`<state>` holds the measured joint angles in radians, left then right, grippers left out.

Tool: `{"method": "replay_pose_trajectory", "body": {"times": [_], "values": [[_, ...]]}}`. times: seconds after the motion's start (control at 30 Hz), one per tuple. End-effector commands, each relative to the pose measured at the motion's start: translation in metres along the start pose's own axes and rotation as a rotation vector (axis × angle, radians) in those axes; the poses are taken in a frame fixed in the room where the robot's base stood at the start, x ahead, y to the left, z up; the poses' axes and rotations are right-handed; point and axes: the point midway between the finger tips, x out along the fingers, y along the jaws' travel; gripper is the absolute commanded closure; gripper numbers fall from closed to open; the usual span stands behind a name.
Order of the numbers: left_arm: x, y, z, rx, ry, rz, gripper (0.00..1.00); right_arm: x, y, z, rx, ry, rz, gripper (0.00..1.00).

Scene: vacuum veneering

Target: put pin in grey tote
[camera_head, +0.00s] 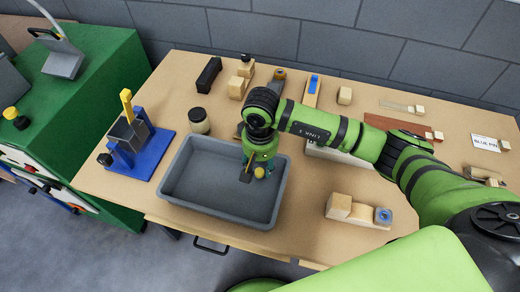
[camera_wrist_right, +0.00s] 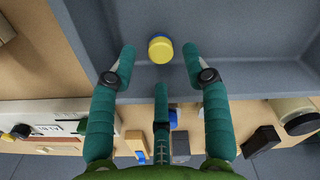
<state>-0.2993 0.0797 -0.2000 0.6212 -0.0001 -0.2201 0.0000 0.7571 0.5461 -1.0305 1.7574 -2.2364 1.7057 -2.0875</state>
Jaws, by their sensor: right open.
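The grey tote (camera_head: 181,188) is an open rectangular bin near the front of the table. My right gripper (camera_head: 251,174) points down into it, near its far right side. A small pin with a round yellow end (camera_head: 260,172) shows beside the fingers inside the tote. In the right wrist view the pin (camera_wrist_right: 160,49) has a yellow cap with blue behind it. The open green fingers are on either side, with visible gaps to the pin. I cannot tell whether the pin rests on the tote floor. My left gripper is out of view.
A blue clamp fixture (camera_head: 143,150) and a dark-lidded jar (camera_head: 198,121) stand left of and behind the tote. Wooden blocks (camera_head: 350,209) lie to its right. A white card (camera_head: 485,143) lies at far right. A green machine (camera_head: 95,95) adjoins the table's left.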

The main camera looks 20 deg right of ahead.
Motion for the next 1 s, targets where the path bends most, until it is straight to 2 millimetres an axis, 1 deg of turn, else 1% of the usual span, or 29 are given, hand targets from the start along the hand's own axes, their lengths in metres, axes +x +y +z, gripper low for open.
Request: {"method": "replay_pose_trajectory", "body": {"times": [0.03,0.1,0.3,0.4,0.5,0.6,1.0], "values": [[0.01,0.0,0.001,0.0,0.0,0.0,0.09,-0.009,-0.001,-0.002,-0.002,0.008,-0.003,0.51],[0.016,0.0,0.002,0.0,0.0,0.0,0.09,-0.025,0.0,-0.002,-0.002,0.01,-0.001,0.51],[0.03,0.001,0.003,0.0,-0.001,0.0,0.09,-0.065,0.0,-0.002,0.0,0.007,-0.001,0.51],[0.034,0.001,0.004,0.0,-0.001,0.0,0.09,-0.079,0.0,-0.001,-0.001,0.004,-0.001,0.51],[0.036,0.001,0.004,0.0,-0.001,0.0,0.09,-0.088,0.0,-0.001,0.0,0.002,-0.001,0.51],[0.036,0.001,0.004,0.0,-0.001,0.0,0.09,-0.091,0.0,0.0,0.0,0.0,0.001,0.51],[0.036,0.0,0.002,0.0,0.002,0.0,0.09,-0.092,0.0,0.0,0.0,-0.001,0.0,0.51]]}}
